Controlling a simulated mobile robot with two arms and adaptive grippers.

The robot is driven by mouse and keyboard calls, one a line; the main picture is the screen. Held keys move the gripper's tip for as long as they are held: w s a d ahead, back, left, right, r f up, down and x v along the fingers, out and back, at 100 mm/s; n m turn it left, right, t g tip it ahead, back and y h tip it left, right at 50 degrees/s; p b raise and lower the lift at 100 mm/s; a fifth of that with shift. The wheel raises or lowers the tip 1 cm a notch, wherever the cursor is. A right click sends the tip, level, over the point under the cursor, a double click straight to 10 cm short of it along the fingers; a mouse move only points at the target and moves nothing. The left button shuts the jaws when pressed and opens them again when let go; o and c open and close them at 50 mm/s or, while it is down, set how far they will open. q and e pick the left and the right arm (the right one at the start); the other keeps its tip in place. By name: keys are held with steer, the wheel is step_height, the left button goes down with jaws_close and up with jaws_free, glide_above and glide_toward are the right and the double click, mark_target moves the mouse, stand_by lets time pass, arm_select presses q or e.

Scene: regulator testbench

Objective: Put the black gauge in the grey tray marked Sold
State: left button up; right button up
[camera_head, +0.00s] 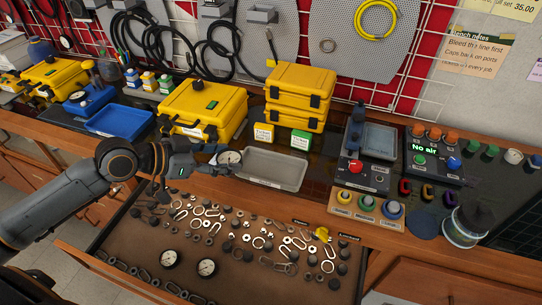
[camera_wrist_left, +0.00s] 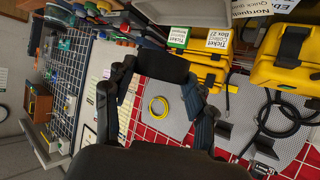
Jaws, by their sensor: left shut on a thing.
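A round gauge (camera_head: 229,158) with a white face and a dark rim is in my left gripper (camera_head: 222,160). The fingers are shut on it, above the counter at the left end of the grey tray (camera_head: 290,180). In the left wrist view the gauge's dark body (camera_wrist_left: 160,65) lies between the two fingers. The grey tray is shallow and looks empty; a label on its front edge is too small to read. Two more black-rimmed gauges, a left one (camera_head: 169,258) and a right one (camera_head: 207,268), lie in the open drawer. My right gripper is not in view.
The open drawer (camera_head: 95,262) below the counter holds many small fittings. Yellow cases (camera_head: 203,108), small ticket boxes (camera_head: 264,133) and a blue tray (camera_head: 118,122) stand behind and left. A test panel (camera_head: 433,158) and colored knobs are at the right.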

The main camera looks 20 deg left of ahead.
arm_select(q)
steer(key=w+a+r+p+x, duration=0.1)
steer(key=w+p+x, duration=0.15)
steer(key=x, duration=0.65)
glide_above(267, 172)
steer(key=s, duration=0.1)
steer(key=f, duration=0.4)
steer(key=shift+a+f+p, duration=0.2)
steer(key=shift+f+p, duration=0.1)
steer(key=shift+f, duration=0.05)
steer(key=shift+w+d+f, duration=0.15)
steer(key=shift+w+f, duration=0.2)
steer(key=shift+f, duration=0.2)
step_height(267, 172, down, 3)
steer(key=shift+w+d+f+p, duration=0.1)
steer(key=shift+p, duration=0.5)
steer(key=shift+f, duration=0.15)
steer(key=shift+f+b, duration=0.2)
steer(key=shift+b, duration=0.1)
steer(key=o, duration=1.3)
